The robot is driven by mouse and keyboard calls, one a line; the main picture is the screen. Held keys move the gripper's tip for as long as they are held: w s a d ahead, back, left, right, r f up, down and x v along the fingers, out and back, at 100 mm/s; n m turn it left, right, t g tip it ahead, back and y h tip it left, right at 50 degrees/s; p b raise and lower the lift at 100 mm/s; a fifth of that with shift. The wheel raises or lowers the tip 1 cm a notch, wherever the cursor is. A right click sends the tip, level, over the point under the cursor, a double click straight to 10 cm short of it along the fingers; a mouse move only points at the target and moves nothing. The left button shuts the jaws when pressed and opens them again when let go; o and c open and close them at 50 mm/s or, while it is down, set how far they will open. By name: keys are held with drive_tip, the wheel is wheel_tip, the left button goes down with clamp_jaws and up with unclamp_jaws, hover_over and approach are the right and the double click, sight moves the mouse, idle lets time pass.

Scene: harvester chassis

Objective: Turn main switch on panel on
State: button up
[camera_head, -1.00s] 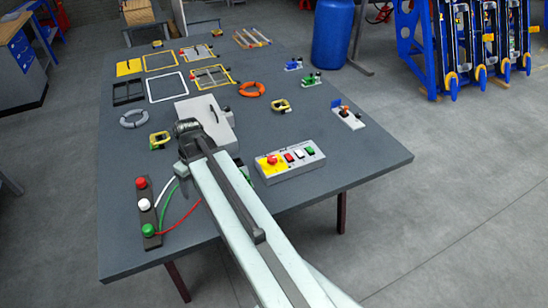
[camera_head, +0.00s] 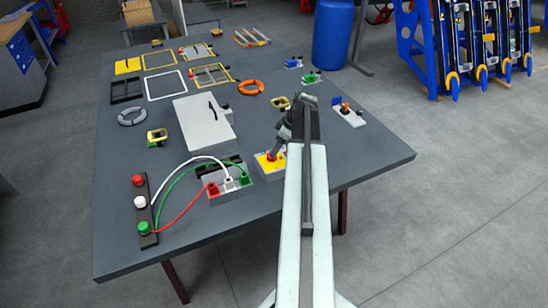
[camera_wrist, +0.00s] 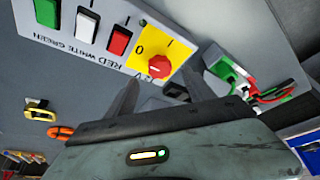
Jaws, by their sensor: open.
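The main switch is a red knob (camera_wrist: 159,66) on a yellow plate (camera_wrist: 148,45) at one end of the panel (camera_wrist: 82,54). In the wrist view a "0" shows beside the knob; I cannot tell its exact setting. In the head view the red knob (camera_head: 271,156) and yellow plate (camera_head: 264,165) show beside my arm, which hides the rest of the panel. My gripper (camera_head: 278,150) is at the knob. In the wrist view the fingers of my gripper (camera_wrist: 162,72) are open, with the knob between the tips; contact cannot be told.
The panel also carries green (camera_wrist: 47,10), white (camera_wrist: 86,27) and red (camera_wrist: 119,40) rockers. Left of it stands a grey box (camera_head: 232,190) with red, white and green cables running to a push-button strip (camera_head: 142,212). A light grey box (camera_head: 203,124) lies behind.

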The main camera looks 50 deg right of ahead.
drive_tip(key=b+x, duration=0.3)
drive_tip(key=x, duration=0.2)
drive_tip(key=shift+r, duration=0.1)
clamp_jaws()
